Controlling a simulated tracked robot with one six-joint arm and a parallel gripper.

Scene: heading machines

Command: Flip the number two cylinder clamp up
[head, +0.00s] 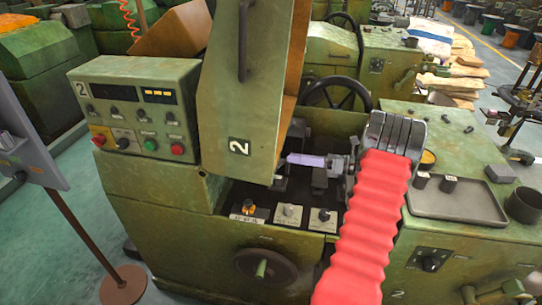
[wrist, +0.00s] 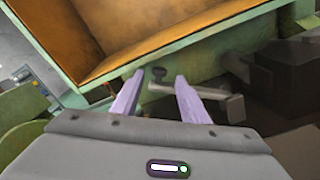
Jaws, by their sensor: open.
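The number two machine (head: 150,205) is green, with a "2" on its control box and on its raised cover (head: 238,95). My gripper (head: 290,159) has lavender fingers and reaches left into the recess beside the cover. In the wrist view my gripper (wrist: 160,77) is open, its fingers apart and nothing shut between them. Contact with the fingers is unclear.
The cover's orange inner side (wrist: 130,35) hangs close above my fingers. Knobs and switches (head: 288,214) line the ledge below. A handwheel (head: 335,95) stands behind. A grey tray (head: 455,205) with small parts lies right. Dark machine parts crowd the wrist view's right.

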